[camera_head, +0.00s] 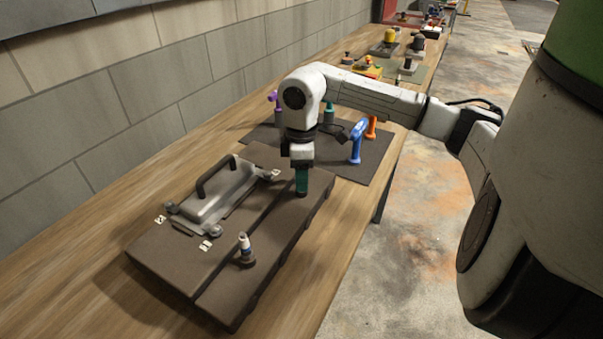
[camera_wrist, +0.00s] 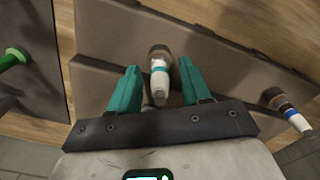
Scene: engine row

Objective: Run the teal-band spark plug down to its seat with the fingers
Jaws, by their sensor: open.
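The teal-band spark plug (camera_wrist: 160,72) stands in a dark round well of the brown engine block (camera_head: 150,262). It has a white body with a teal ring and shows between my fingers in the wrist view. My gripper (camera_head: 302,184) is above the far right part of the block, pointing down. In the wrist view its two teal fingers (camera_wrist: 159,82) are apart, one on each side of the plug, with visible gaps. In the head view the fingers hide most of the plug. How deep its thread sits cannot be told.
A second plug with a blue band (camera_head: 245,246) stands nearer on the block and shows at right in the wrist view (camera_wrist: 288,112). A grey handled cover (camera_head: 215,198) lies on the block's left. A dark mat (camera_head: 338,161) behind holds several coloured tools, including a blue one (camera_head: 357,142).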

